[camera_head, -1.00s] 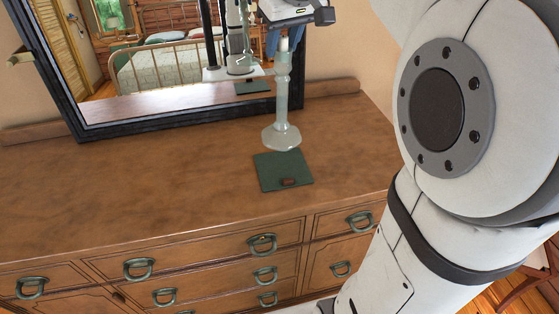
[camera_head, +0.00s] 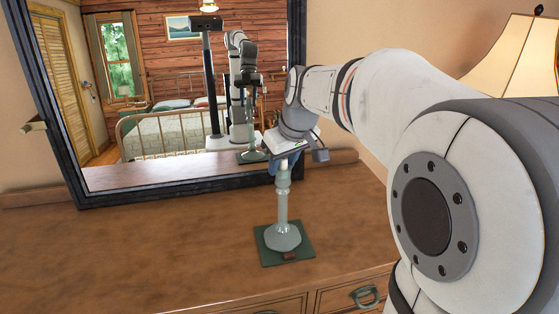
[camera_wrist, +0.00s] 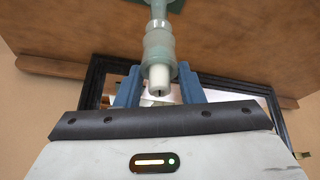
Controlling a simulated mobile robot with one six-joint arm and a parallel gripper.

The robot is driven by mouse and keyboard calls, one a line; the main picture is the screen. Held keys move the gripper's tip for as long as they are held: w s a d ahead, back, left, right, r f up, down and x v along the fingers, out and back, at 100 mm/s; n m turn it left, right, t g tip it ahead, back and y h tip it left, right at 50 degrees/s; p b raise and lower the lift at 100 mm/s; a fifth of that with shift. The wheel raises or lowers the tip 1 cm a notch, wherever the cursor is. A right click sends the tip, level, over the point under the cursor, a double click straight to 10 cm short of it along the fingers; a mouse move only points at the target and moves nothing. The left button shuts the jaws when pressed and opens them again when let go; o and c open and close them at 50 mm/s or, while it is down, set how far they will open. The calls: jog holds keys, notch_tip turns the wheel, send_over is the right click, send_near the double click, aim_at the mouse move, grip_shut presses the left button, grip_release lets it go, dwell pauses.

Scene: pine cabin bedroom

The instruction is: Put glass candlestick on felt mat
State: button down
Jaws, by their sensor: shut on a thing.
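The glass candlestick (camera_head: 283,205) is pale grey-green with a wide round base, and it stands upright. In the head view its base appears over the dark green felt mat (camera_head: 265,250), with mat showing around it; whether it touches the mat is hard to tell. My gripper (camera_head: 284,162) is at the top of the candlestick. In the wrist view my gripper's blue fingers (camera_wrist: 158,88) are on both sides of the candlestick's upper end (camera_wrist: 158,50), shut on it. A corner of the mat (camera_wrist: 120,4) shows at the top of that view.
A black-framed mirror (camera_head: 75,165) stands at the back of the wooden dresser (camera_head: 130,240) and reflects the room and my arm. A small brown tab (camera_head: 289,256) is at the mat's front edge. A lamp (camera_head: 515,60) is at the right. The dresser top left of the mat is clear.

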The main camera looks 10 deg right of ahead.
jog(key=shift+r, duration=0.1)
jog(key=c, duration=1)
grip_release()
jog(key=shift+f, duration=0.2)
jog(key=shift+o, duration=0.2)
jog(key=shift+r, duration=0.1)
jog(key=shift+r, duration=0.2)
jog(key=v, duration=1.1)
jog(key=s+a+f+m+g+h, duration=0.1)
jog(key=s+f+m, duration=0.3)
jog(key=s+f, duration=1.3)
notch_tip(320, 180, down, 4)
jog(key=shift+s+a+r, duration=0.2)
jog(key=shift+s, duration=0.05)
